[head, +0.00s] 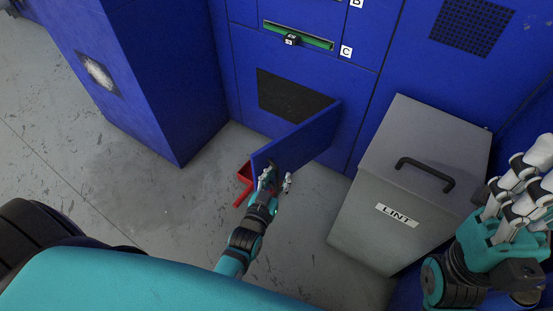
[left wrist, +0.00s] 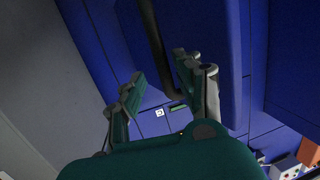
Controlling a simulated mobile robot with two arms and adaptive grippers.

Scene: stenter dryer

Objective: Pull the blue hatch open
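The blue hatch (head: 305,140) stands swung out from the blue machine, in the head view. Behind it a dark opening (head: 290,97) shows low in the machine front. My left gripper (head: 276,181) is at the hatch's near, free end, with its two fingers spread apart. In the left wrist view, a dark bar, which looks like the hatch's handle (left wrist: 153,35), runs down to between the fingers (left wrist: 168,97), close to the right one; contact is unclear. My right gripper (head: 520,190) is raised at the right edge, away from the hatch; its finger gap is hard to judge.
A grey bin labelled LINT (head: 368,210) with a black lid handle stands right of the hatch. A red scoop-like object (head: 244,178) lies on the floor beside the hatch's free end. A blue cabinet (head: 150,90) stands at left. Grey floor (head: 150,190) is clear in front.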

